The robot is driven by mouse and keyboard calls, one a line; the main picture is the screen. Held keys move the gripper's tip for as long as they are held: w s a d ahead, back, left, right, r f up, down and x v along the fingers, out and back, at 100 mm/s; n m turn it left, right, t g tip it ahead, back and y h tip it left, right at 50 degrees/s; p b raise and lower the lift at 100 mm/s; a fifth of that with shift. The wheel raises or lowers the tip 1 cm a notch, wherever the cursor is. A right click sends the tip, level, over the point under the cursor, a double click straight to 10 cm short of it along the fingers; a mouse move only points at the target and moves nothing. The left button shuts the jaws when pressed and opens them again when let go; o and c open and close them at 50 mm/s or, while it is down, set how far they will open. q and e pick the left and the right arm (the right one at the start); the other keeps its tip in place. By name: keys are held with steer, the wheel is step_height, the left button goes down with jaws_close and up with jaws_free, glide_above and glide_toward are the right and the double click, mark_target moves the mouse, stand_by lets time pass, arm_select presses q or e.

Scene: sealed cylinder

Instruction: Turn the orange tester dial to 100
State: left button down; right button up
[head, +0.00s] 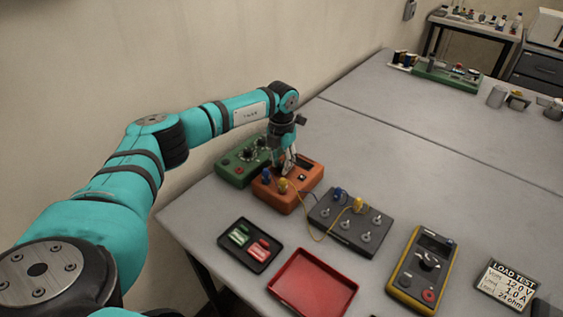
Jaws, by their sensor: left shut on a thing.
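The orange tester (309,184) sits on the grey table, beside a green box. Blue and yellow plugs stand on its left part, and a small dark display shows on its right part. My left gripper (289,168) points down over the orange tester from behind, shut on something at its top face. The dial is hidden by the fingers, so its setting cannot be read. My right gripper is not in view.
A green box (235,172) touches or nearly touches the tester's left. A dark terminal box (348,232), yellow multimeter (407,292), red tray (312,285), black tray (232,252) and load test card (509,283) lie in front. The table's middle is clear.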

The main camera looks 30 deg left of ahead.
arm_select(q)
steer(key=m+b, duration=0.2)
steer(key=m, duration=0.1)
steer(key=shift+f, duration=0.1)
steer(key=m+b, duration=0.2)
steer(key=m, duration=0.2)
steer(key=shift+m, duration=0.3)
steer(key=m+b, duration=0.2)
steer(key=m, duration=0.2)
steer(key=shift+w+m+b, duration=0.1)
steer(key=shift+m+b, duration=0.4)
steer(key=shift+m, duration=1.5)
steer(key=shift+r, duration=0.2)
steer(key=c, duration=1.1)
jaws_free()
steer(key=shift+o, duration=0.2)
